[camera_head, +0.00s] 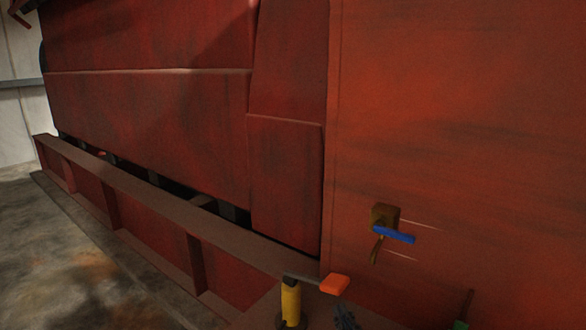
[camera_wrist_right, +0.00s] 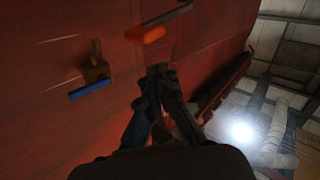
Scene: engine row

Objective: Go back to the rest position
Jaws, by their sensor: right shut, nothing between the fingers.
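My right gripper (camera_head: 345,318) shows only as a small dark tip at the bottom edge of the head view, just below an orange lever handle (camera_head: 335,285). In the right wrist view my right gripper (camera_wrist_right: 160,72) has its dark fingers together, with nothing held. Its tips are apart from the orange handle (camera_wrist_right: 145,34) in that picture. A brass valve (camera_head: 384,215) with a blue handle (camera_head: 394,235) is on the red panel to the right. The blue handle also shows in the wrist view (camera_wrist_right: 90,88). My left gripper is not in view.
A large red engine casing (camera_head: 150,120) fills most of the head view. A red base rail (camera_head: 180,222) runs along its foot. A yellow upright piece (camera_head: 290,303) stands under the orange lever. Bare concrete floor (camera_head: 50,260) is free at the lower left.

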